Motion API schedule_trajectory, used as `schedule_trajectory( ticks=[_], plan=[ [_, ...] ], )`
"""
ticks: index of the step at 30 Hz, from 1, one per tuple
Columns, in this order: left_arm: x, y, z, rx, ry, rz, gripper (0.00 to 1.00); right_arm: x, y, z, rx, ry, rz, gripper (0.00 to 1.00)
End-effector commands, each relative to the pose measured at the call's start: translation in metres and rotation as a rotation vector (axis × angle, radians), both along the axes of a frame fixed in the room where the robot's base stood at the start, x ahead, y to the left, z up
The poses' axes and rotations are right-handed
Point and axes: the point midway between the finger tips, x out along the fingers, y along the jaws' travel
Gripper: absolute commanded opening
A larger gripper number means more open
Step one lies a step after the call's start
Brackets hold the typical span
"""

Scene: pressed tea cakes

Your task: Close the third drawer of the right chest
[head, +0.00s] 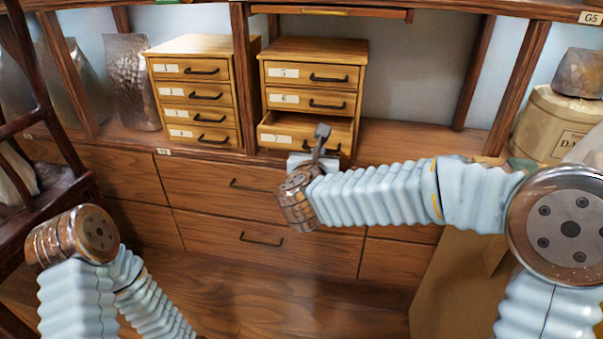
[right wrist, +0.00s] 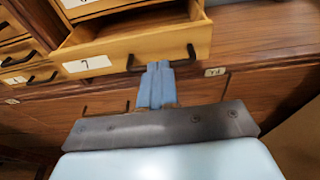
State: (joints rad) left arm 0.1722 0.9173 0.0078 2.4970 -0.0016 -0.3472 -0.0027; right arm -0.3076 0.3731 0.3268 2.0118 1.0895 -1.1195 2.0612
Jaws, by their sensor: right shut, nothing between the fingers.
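The right chest (head: 313,50) is a small wooden chest with three drawers, standing on the shelf. Its upper two drawers are shut. Its third drawer (head: 275,138), labelled 7, stands partly pulled out; in the right wrist view the drawer (right wrist: 112,60) shows its open inside and a dark handle (right wrist: 191,50). My right gripper (head: 322,132) is shut and empty in front of that drawer. In the right wrist view its fingertips (right wrist: 158,66) are at the handle; I cannot tell if they touch it. Only my left arm shows, not its gripper.
The left chest (head: 190,50), with several shut drawers, stands close beside the right one. A round box (head: 555,125) stands on the right. Large cabinet drawers (head: 250,180) lie below the shelf. The shelf right of the chest is bare.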

Motion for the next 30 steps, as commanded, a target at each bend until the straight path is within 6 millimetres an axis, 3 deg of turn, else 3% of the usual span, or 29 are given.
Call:
schedule_trajectory(
  ticks=[1,6,12,18,30],
  plan=[
    [-0.001,-0.001,-0.01,-0.002,0.001,-0.002,0.2,0.012,-0.006,-0.006,0.003,0.0,-0.006,0.0],
    [-0.001,-0.002,-0.016,-0.005,0.005,-0.004,0.2,0.051,-0.016,-0.003,0.002,0.001,-0.003,0.0],
    [-0.001,-0.002,-0.019,-0.005,0.003,-0.004,0.2,0.081,-0.023,-0.001,0.001,0.002,-0.001,0.0],
    [-0.001,-0.002,-0.02,-0.004,0.002,-0.003,0.2,0.092,-0.027,0.0,0.0,0.0,-0.001,0.0],
    [-0.001,-0.002,-0.02,-0.004,0.002,-0.003,0.2,0.094,-0.029,0.002,-0.002,-0.004,-0.002,0.0]
  ],
)
